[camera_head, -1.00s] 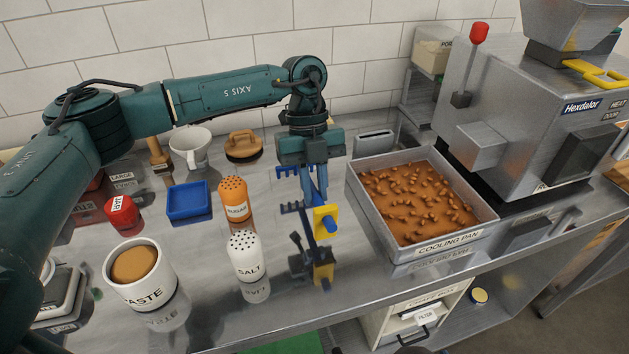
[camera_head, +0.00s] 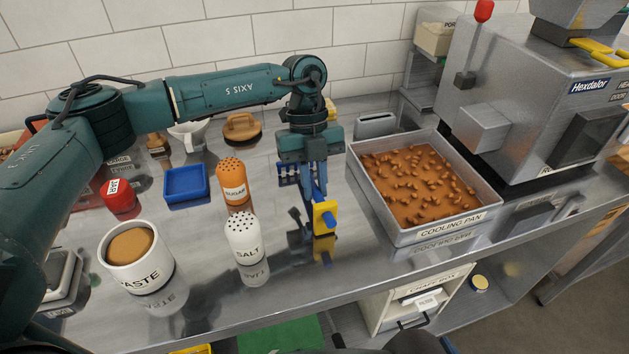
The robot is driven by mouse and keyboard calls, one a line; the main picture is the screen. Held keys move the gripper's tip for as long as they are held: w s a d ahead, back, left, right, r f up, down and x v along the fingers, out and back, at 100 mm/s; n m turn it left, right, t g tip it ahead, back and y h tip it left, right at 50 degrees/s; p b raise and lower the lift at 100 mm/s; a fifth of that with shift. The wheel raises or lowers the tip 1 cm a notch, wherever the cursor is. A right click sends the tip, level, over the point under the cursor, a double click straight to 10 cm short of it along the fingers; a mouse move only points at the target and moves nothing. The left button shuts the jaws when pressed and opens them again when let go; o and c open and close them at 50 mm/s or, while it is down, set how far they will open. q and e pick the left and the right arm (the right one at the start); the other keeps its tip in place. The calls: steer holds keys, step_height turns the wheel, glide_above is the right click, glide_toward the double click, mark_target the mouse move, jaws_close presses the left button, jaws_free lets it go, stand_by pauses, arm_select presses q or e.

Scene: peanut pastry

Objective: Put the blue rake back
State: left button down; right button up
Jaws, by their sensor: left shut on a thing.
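The blue rake (camera_head: 288,168) is in my left gripper (camera_head: 318,192), which points down over the middle of the counter (camera_head: 375,262). Its blue toothed end shows left of the fingers. A yellow block with a blue knob (camera_head: 325,217), seemingly the rake's near end, shows just in front of them. The fingers are shut on the rake; they hide its middle. The yellow end almost meets its reflection, so the rake is at or just above the counter; I cannot tell whether it touches. My right gripper is not in view.
Left of the rake stand the orange sugar shaker (camera_head: 233,182), white salt shaker (camera_head: 243,240), blue tray (camera_head: 186,184) and paste cup (camera_head: 137,257). The cooling pan (camera_head: 482,205) stands close on the right, before the grey machine (camera_head: 520,110). Counter in front of the rake is clear.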

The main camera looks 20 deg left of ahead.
arm_select(q)
steer(key=shift+f, duration=0.2)
stand_by(0.4)
steer(key=c, duration=1.3)
jaws_free()
